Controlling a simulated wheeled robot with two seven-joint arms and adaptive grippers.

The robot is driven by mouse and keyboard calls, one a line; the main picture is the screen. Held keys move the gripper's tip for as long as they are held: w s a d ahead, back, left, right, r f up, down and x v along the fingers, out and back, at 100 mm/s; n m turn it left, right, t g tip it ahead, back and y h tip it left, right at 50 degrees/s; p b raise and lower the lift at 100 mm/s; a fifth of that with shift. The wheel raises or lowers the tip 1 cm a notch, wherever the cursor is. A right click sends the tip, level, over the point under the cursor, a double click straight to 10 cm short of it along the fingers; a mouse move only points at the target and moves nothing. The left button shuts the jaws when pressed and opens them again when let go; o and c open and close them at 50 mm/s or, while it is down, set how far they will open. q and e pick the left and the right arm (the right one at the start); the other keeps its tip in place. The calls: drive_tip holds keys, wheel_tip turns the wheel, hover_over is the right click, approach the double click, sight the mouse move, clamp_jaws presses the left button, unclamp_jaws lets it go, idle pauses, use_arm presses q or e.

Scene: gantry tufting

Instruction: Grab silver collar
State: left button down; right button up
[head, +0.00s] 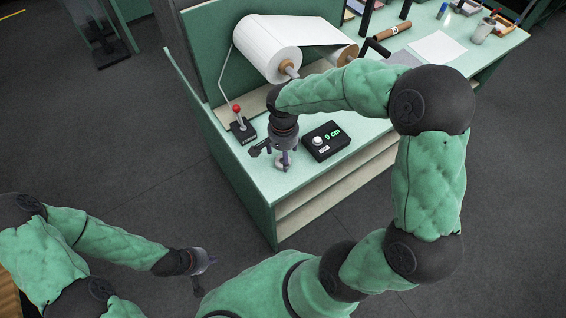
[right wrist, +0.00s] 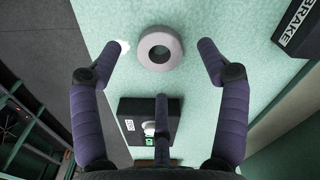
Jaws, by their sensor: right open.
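The silver collar (right wrist: 160,47) is a thick grey ring lying flat on the pale green bench top. It shows whole in the right wrist view and small, partly covered by the fingers, in the head view (head: 281,166). My right gripper (head: 283,157) is over it, pointing down. Its purple fingers are spread wide, with the ring between the two outer fingertips and clear space on each side. Nothing is held. My left gripper (head: 202,268) hangs at the lower left of the head view, over the floor, away from the bench; its opening is unclear.
A black display box (head: 325,141) reading "0 cm" stands right of the collar. A red-knobbed lever (head: 241,126) stands behind left; a black box marked BRAKE (right wrist: 298,27) shows in the wrist view. A white paper roll (head: 266,45) is mounted behind. The bench edge is close.

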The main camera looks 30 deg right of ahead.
wheel_tip(320, 180, down, 3)
drive_tip(key=shift+f+b, duration=0.1)
drive_tip(key=shift+b, duration=0.2)
drive_tip(key=c, duration=1.2)
drive_tip(key=shift+r, duration=0.2)
drive_tip(key=shift+c, duration=0.2)
